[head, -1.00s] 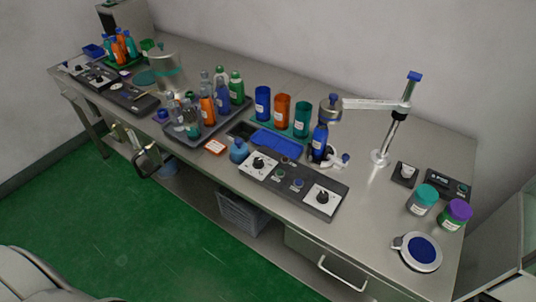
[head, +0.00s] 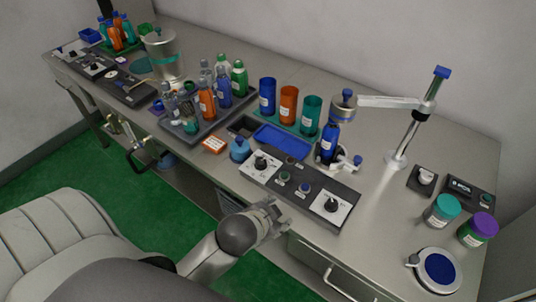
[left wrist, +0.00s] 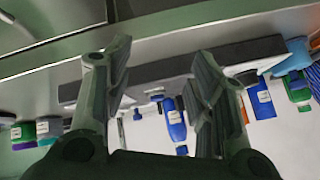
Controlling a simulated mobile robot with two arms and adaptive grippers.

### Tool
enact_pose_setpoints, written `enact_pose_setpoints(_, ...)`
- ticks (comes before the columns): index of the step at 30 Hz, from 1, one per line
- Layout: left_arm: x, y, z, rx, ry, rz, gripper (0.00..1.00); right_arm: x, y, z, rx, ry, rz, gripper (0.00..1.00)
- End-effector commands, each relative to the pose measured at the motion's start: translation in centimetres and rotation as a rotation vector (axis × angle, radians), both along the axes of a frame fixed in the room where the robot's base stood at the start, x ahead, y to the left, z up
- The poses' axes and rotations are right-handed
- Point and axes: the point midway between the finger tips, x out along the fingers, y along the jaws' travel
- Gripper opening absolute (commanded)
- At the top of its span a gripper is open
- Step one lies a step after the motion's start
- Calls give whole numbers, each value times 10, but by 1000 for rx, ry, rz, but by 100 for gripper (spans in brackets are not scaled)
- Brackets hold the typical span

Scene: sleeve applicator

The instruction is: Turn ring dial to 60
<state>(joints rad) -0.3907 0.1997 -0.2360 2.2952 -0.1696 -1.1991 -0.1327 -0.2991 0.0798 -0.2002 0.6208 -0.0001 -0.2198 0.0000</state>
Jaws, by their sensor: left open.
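The black control panel (head: 300,188) lies along the front of the steel bench. It carries a left dial (head: 261,163) and a right dial (head: 331,204), each a black knob on a white scale plate, with small buttons between. The labels are too small to read, so I cannot tell which is the ring dial or its setting. My left gripper (head: 279,210) is open and empty at the bench's front edge, just short of the panel and touching neither dial. In the left wrist view its open fingers (left wrist: 160,58) frame the panel's dark front side (left wrist: 168,64), seen upside down.
A blue bottle (head: 329,140) stands in the applicator behind the panel, under a jointed arm (head: 390,102). Blue, orange and teal cups stand behind a blue tray (head: 283,141). Jars (head: 442,210) and a round blue-topped device (head: 438,269) are at right. Drawer handles stick out below.

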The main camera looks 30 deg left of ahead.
Motion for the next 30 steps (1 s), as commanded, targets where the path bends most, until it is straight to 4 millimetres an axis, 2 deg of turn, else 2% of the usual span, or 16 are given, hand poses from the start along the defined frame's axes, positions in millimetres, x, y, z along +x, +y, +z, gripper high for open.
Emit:
enact_pose_setpoints(1,22,-3,32,48,-112,-51,51,-1,0,-3,0,1,0,49)
enact_pose_setpoints(5,70,-16,72,185,-321,-184,51,-1,0,-1,0,1,0,49)
enact_pose_setpoints(9,115,-41,129,369,-587,-351,51,-2,0,-1,1,2,0,49)
enact_pose_setpoints(12,139,-69,178,546,-808,-496,51,-2,0,-1,0,3,0,49)
enact_pose_setpoints(14,148,-91,207,669,-950,-595,51,-2,0,-1,0,3,0,49)
enact_pose_setpoints(15,150,-106,225,758,-1045,-662,51,-2,0,-2,0,3,0,49)
enact_pose_setpoints(18,147,-146,259,987,-1275,-837,51,-2,0,-2,0,3,0,49)
enact_pose_setpoints(21,134,-183,275,1229,-1487,-1022,51,-2,0,-2,0,3,0,49)
enact_pose_setpoints(23,125,-201,275,1375,-1604,-1139,51,-2,0,-2,-1,3,0,49)
enact_pose_setpoints(26,108,-222,261,1620,-1779,-1352,51,-2,0,-2,-1,3,0,49)
enact_pose_setpoints(29,97,-225,232,1856,-1918,-1595,51,-2,0,-2,-1,3,0,49)
enact_pose_setpoints(30,96,-221,218,-1821,1836,1596,51,-2,0,-2,-1,3,0,49)
